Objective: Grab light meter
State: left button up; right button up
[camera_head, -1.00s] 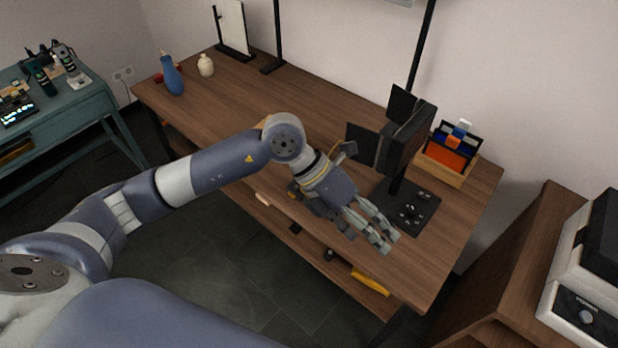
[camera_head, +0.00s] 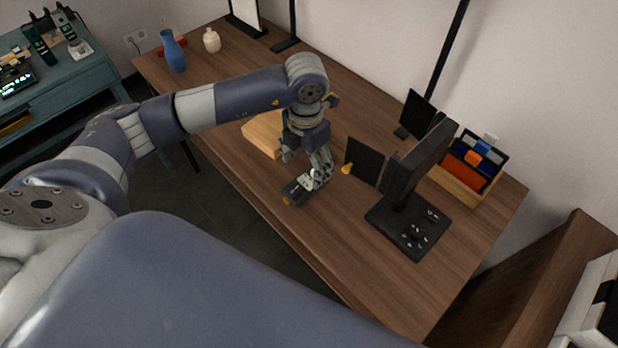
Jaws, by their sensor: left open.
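The light meter appears to be the small dark device (camera_head: 293,191) with a pale part on top and an orange end. It lies on the brown wooden table (camera_head: 350,265) near its front edge. My left gripper (camera_head: 316,178) points down over the right end of this device, with its fingers open. The fingers partly cover the device. I cannot tell whether they touch it. My right gripper is out of view.
A light wooden box (camera_head: 264,133) stands behind my left wrist. A black stand (camera_head: 405,228) with a dark panel is to the right, and a small yellow object (camera_head: 346,169) lies between. A wooden organizer (camera_head: 459,187) is farther right. The table's front right is clear.

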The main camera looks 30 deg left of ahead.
aim_at(306, 182)
pick_arm(q)
jog(key=shift+s+f, duration=0.1)
jog(key=shift+f, duration=1.1)
notch_tip(306, 182, down, 5)
jog(key=shift+a+r+p, duration=0.1)
jog(key=shift+p, duration=0.65)
jog(key=shift+c, duration=0.8)
jog(key=c, duration=1.1)
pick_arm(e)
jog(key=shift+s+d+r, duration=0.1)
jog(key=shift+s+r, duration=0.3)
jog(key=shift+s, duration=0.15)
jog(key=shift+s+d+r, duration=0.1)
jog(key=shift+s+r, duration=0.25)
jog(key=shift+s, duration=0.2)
